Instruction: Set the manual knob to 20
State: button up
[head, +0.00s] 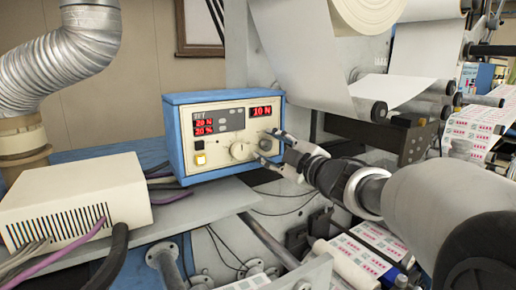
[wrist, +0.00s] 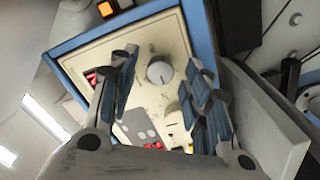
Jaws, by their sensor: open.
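The control box (head: 221,132) has a blue case and a cream front panel. Its right display (head: 261,110) reads 10 N. The two small left displays (head: 204,128) seem to read 20 N and 20 %. A round dial (head: 240,151) sits low in the middle of the panel. A second grey knob shows in the wrist view (wrist: 160,72), at the panel's right side; its scale is too small to read. My gripper (head: 264,151) is open in front of that knob. In the wrist view its fingers stand on either side of the knob, with no clear contact.
A cream vented box (head: 72,203) with cables stands left on the grey shelf (head: 200,205). Web rollers and paper (head: 310,70) are behind and to the right of the control box.

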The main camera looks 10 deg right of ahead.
jog(key=v, duration=1.1)
jog(key=shift+s, duration=0.3)
jog(key=shift+d, duration=0.1)
